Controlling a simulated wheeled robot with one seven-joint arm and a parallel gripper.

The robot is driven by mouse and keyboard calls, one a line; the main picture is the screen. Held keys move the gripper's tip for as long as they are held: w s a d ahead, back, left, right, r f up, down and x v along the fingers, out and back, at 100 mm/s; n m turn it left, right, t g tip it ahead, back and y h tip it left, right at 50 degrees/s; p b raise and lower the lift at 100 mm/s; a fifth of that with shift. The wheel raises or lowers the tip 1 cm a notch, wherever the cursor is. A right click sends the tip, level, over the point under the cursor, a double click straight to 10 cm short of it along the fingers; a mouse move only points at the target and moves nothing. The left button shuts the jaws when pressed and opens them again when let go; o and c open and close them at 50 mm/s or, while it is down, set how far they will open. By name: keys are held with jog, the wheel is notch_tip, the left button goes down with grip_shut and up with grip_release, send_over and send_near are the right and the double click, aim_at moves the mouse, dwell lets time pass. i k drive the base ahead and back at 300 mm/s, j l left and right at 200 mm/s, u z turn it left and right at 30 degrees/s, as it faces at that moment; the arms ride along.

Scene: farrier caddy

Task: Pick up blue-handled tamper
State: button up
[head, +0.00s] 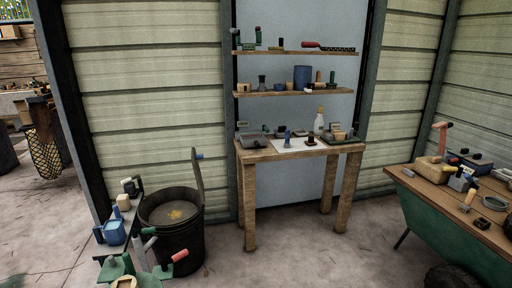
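A small upright tool with a blue handle (287,137) stands on a white sheet (302,143) on the wooden table against the wall. It looks like the blue-handled tamper, but it is too small to be sure. A dark, squat tool (310,141) stands to its right on the same sheet. Another blue item (115,230) with an upright blue part sits on the narrow ledge at the lower left; I cannot tell what it is. My gripper is not in view.
The wooden table (290,154) also holds a grey tray (253,141), a white bottle (319,121) and a dark tray at right. Two loaded shelves hang above. A black bucket (183,230) stands left; a green cart (437,222) stands right. Floor before the table is clear.

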aim_at(286, 144)
jog(key=i, duration=3.65)
